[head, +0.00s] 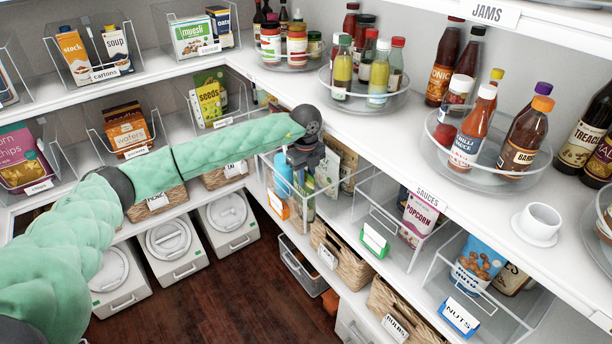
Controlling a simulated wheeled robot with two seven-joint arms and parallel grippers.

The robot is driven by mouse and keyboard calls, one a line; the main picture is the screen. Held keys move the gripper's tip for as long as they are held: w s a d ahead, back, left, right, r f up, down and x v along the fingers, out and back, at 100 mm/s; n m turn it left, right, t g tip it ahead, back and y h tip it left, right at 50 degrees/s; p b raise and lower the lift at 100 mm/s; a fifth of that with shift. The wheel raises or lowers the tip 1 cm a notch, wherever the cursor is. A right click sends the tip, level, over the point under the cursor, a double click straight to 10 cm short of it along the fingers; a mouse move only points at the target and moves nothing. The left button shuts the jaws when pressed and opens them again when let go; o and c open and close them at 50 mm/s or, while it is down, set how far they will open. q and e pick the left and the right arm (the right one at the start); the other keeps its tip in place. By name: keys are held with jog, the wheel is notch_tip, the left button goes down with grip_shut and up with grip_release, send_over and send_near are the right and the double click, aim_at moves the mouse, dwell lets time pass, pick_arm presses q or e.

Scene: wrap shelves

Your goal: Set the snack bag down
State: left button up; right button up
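My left arm reaches across from the left. Its dark gripper (303,163) points down over a clear bin on the right-hand middle shelf. A pale packet (328,170) stands close to the gripper's right side. I cannot tell whether the fingers touch it or are open or shut. Several bags could be the snack bag: a purple chips bag (18,160) in a clear bin at far left, a popcorn pack (419,213) and a blue nuts bag (480,262) in clear bins at right. My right gripper is not in view.
A blue bottle (283,173) stands by my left gripper. The upper right shelf carries turntables of sauce bottles (470,138) and a white cup (539,221). Wicker baskets (340,257) sit below.

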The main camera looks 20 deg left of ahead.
pick_arm(q)
jog(key=shift+o, duration=0.2)
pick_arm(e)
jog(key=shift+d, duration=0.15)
pick_arm(q)
jog(key=shift+r, duration=0.15)
